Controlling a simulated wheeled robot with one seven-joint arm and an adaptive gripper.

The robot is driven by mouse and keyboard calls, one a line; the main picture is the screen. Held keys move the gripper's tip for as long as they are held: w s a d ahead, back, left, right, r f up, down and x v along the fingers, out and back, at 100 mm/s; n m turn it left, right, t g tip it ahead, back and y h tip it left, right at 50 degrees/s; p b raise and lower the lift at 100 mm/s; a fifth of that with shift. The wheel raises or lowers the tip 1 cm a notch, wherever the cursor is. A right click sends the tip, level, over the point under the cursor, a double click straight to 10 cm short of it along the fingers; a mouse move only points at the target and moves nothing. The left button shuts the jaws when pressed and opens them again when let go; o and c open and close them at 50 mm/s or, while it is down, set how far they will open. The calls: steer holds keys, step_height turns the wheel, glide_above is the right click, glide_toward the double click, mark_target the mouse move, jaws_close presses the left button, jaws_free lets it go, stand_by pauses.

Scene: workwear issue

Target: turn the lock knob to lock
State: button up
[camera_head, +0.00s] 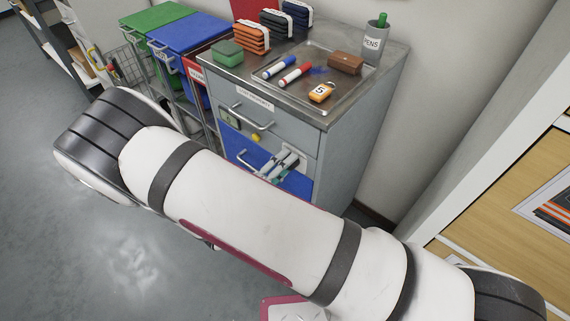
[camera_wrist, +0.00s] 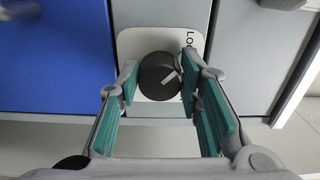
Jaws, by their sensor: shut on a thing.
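The lock knob (camera_wrist: 158,72) is a round dark knob with a white pointer line, on a white plate (camera_wrist: 130,42) with partly hidden lettering. In the wrist view the pointer line is slanted. My gripper (camera_wrist: 160,82) has its teal-padded fingers on either side of the knob and is shut on it. In the head view my gripper (camera_head: 282,163) is at the front of the grey cabinet (camera_head: 350,140), by the blue drawer front (camera_head: 232,147). The knob itself is hidden there by the fingers.
A tray (camera_head: 333,62) on the cabinet top holds markers, a brown case and an orange numbered tag (camera_head: 321,92). A pen cup (camera_head: 375,42) stands behind. Green and blue bins (camera_head: 185,36) stand to the left. Drawer handles (camera_head: 248,121) stick out near my gripper.

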steer(key=o, duration=1.2)
steer(key=shift+c, duration=0.2)
steer(key=shift+a, duration=0.1)
steer(key=v, duration=1.2)
